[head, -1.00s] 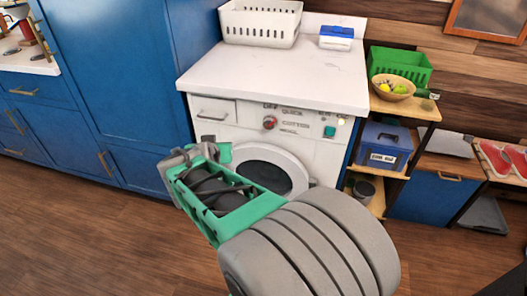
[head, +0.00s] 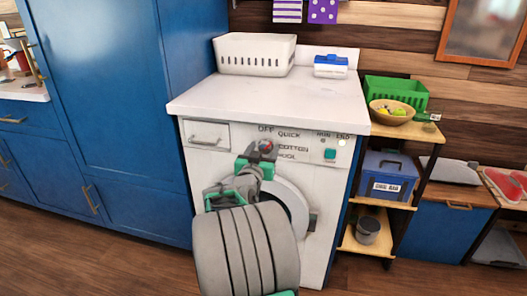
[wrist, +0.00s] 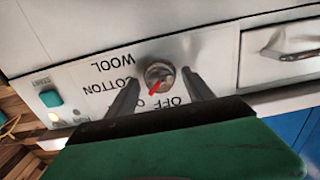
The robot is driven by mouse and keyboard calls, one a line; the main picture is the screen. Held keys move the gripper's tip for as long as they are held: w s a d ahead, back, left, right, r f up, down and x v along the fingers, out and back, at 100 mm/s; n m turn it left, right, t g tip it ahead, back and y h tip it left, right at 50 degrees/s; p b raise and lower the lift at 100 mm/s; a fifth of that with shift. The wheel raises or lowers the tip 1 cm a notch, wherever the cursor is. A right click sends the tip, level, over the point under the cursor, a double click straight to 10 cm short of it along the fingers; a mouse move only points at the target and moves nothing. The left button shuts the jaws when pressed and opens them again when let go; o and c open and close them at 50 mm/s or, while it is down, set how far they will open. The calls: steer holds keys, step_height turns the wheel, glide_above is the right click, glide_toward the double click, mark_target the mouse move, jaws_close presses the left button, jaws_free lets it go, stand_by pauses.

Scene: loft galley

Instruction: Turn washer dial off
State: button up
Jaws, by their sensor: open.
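The washer (head: 218,165) is white, with a control panel on its front. Its round dial (head: 267,146) is partly hidden behind my gripper (head: 258,154) in the head view. The wrist view, upside down, shows the dial (wrist: 159,72) with a red pointer slanting toward the start of the QUICK label, beside the OFF label (wrist: 174,102). The COTTON and WOOL labels are farther left there. My gripper (wrist: 161,77) is open, with one dark finger on either side of the dial. I cannot tell whether either finger touches it.
A green button (head: 330,154) is on the panel's right, and a drawer (head: 206,135) on its left. A white basket (head: 254,57) and a blue-lidded box (head: 331,67) stand on top. Blue cabinets (head: 110,120) are left; a shelf with a blue bin (head: 388,174) is right.

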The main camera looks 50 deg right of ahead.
steer(key=shift+c, duration=0.3)
jaws_close()
stand_by(0.3)
steer(key=shift+n, duration=0.4)
steer(key=n+p, duration=0.1)
steer(key=n, duration=0.3)
steer(key=shift+w, duration=0.1)
steer(key=shift+a+n+p, duration=0.1)
steer(key=shift+n+p, duration=0.6)
steer(key=shift+n, duration=1.5)
steer(key=shift+f, duration=0.1)
steer(key=shift+o, duration=0.3)
jaws_free()
